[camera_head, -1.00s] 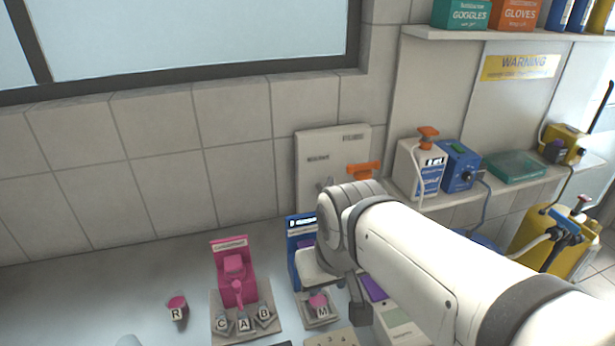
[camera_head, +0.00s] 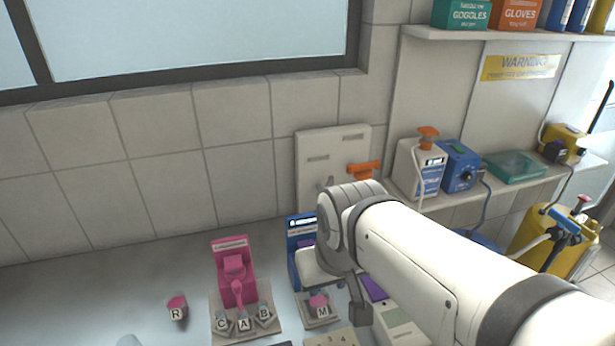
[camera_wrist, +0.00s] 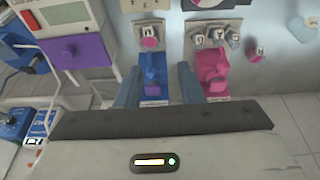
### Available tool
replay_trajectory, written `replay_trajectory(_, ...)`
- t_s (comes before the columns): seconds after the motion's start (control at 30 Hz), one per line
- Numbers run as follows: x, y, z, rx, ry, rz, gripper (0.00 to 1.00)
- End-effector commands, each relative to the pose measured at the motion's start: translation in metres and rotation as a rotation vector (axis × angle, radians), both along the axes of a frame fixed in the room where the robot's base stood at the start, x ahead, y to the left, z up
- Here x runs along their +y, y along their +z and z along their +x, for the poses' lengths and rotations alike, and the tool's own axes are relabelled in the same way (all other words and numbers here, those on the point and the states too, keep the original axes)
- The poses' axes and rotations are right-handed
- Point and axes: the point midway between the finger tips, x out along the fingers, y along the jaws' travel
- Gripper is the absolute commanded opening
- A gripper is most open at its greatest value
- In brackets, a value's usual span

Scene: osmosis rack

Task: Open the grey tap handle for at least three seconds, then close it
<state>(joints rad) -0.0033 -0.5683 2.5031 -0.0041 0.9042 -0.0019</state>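The grey tap handle (camera_head: 327,183) shows only in small part on the pale wall panel (camera_head: 310,142), just above my arm's wrist, which hides what lies lower. Its exact position cannot be told. An orange handle (camera_head: 363,169) sits on the same panel to its right. My gripper (camera_head: 338,288) points down over the bench, below the panel and apart from the grey handle. In the wrist view my gripper (camera_wrist: 158,84) has its two fingers spread with nothing held between them. A blue dispenser (camera_wrist: 153,78) shows in the gap, beyond the fingers. The grey handle is not visible there.
A pink dispenser (camera_head: 233,272) stands on the bench left of the blue one, with small lettered cups before it. A lone cup marked R (camera_head: 177,308) stands further left. A shelf at right holds a white bottle (camera_head: 419,168) and a blue device (camera_head: 460,166).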

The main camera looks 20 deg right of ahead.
Motion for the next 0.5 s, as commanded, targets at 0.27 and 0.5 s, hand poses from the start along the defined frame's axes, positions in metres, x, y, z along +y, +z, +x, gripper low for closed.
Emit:
replay_trajectory(0.27, -0.004, 0.007, 0.017, 0.001, -0.032, -0.003, 0.35)
replay_trajectory(0.5, -0.025, 0.028, 0.107, -0.009, -0.199, -0.013, 0.35)
